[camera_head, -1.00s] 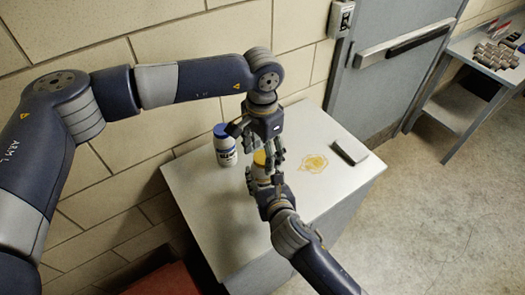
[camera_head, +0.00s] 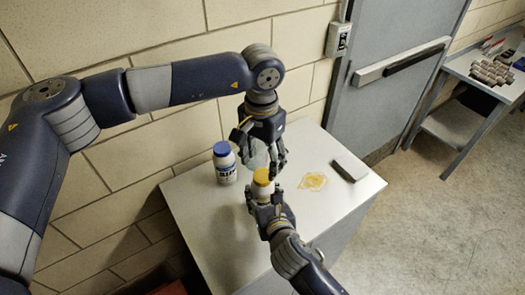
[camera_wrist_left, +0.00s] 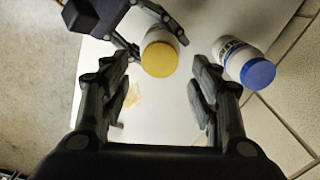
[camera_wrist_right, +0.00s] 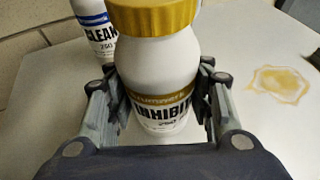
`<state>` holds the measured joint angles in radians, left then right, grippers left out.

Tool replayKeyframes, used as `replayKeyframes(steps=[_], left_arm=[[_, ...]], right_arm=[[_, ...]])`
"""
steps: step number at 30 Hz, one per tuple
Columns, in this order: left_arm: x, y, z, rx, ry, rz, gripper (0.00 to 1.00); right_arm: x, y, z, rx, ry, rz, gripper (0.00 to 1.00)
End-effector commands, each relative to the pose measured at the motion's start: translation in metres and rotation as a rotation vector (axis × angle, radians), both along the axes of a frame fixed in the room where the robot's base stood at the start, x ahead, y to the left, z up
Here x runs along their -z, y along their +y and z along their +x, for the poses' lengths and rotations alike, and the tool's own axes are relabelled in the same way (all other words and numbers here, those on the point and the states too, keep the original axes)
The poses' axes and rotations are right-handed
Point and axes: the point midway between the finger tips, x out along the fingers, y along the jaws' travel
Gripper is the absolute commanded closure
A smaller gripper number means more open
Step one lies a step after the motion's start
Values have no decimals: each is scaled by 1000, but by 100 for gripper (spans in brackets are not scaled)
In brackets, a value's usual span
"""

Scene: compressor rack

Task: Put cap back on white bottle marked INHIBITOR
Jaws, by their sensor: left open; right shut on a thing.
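The white bottle marked INHIBITOR (camera_wrist_right: 160,65) stands upright in my right gripper (camera_head: 264,196), which is shut around its body. A yellow cap (camera_wrist_right: 152,14) sits on top of it; how tightly it is seated I cannot tell. The cap also shows in the head view (camera_head: 262,175) and from above in the left wrist view (camera_wrist_left: 159,60). My left gripper (camera_head: 262,160) is open and empty, just above and behind the cap, apart from it. In the left wrist view the cap lies beyond the open fingers.
A white bottle with a blue cap (camera_head: 225,170) stands on the pale cabinet top (camera_head: 195,200), left of the grippers. A yellowish spill (camera_head: 313,181) and a dark grey block (camera_head: 349,168) lie to the right. A side table (camera_head: 478,100) with small items stands far right.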

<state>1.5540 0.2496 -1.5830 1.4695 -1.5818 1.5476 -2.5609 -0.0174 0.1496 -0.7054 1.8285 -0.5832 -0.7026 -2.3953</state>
Motion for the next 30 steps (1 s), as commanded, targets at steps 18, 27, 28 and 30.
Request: replayKeyframes(steps=[18, 27, 28, 30], left_arm=[[-8, -1, 0, -1108, 6, 2, 44], [-12, -1, 0, -1652, 8, 3, 44], [-12, -1, 1, -1705, 7, 3, 44], [-13, -1, 1, -1832, 8, 4, 44]], right_arm=[[2, 0, -1, 1, 4, -1, 100], [2, 0, -1, 1, 4, -1, 100], [2, 0, -1, 1, 4, -1, 100], [2, 0, -1, 1, 4, -1, 100]])
